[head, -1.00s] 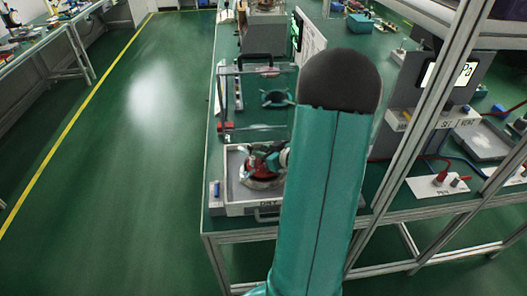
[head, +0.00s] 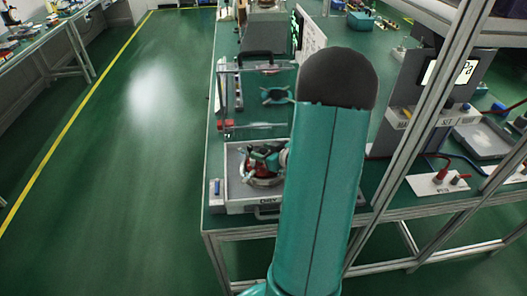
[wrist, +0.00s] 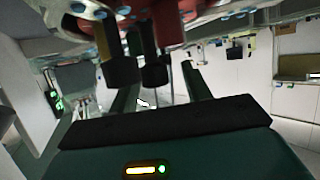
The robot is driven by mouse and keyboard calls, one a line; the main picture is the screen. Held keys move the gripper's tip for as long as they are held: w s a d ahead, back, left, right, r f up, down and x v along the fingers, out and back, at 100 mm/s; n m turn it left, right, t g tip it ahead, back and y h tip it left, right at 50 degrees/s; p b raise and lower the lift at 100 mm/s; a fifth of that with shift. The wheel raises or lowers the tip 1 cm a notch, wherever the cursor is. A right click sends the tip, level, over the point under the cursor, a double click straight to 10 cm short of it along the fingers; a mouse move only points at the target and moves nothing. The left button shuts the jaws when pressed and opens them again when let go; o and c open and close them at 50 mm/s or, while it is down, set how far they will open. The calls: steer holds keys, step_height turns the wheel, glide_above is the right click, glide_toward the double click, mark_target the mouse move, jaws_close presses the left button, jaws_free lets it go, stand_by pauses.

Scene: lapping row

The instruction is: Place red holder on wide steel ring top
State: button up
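The wide steel ring (head: 263,182) lies in a grey-white tray at the near left end of the bench. The red holder (head: 257,161) shows as red parts at the ring's top. My gripper (head: 271,158) is right at it, and my arm partly covers this spot. In the wrist view my gripper's two dark fingertips (wrist: 138,71) are close together, and a red surface (wrist: 183,10) shows close beside them at the top edge. I cannot tell whether the fingers grip it, or whether the holder touches the ring.
The tray (head: 232,204) has a low rim and a blue item at its left. A clear framed enclosure (head: 226,95) stands just behind it, with a teal handwheel. A grey metal upright (head: 428,115) crosses on the right. The floor left of the bench is free.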

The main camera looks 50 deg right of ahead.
steer(key=shift+r, duration=0.55)
steer(key=v, duration=1.2)
steer(key=shift+w+r, duration=0.15)
steer(key=shift+r, duration=0.1)
